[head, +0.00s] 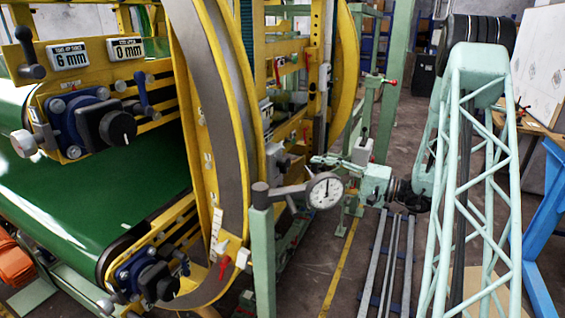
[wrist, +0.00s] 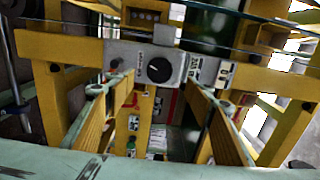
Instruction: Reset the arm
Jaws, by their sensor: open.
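My arm (head: 480,150), a pale green lattice, stands at the right and reaches left toward the yellow ring machine. My gripper (head: 322,163) points left beside the ring frame, just above and behind the round dial gauge (head: 325,190). In the wrist view, the two fingers of my gripper (wrist: 146,90) stand wide apart with nothing between them. Beyond them is a grey control box with a black knob (wrist: 159,69) on yellow framing. I cannot tell how far the fingertips are from the box.
The yellow ring (head: 212,120) and green conveyor belt (head: 60,190) fill the left side. A green post (head: 263,255) stands in front of the gripper. Floor rails (head: 388,265) run below the arm. A blue stand (head: 545,225) is at the right. Open floor shows behind the arm.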

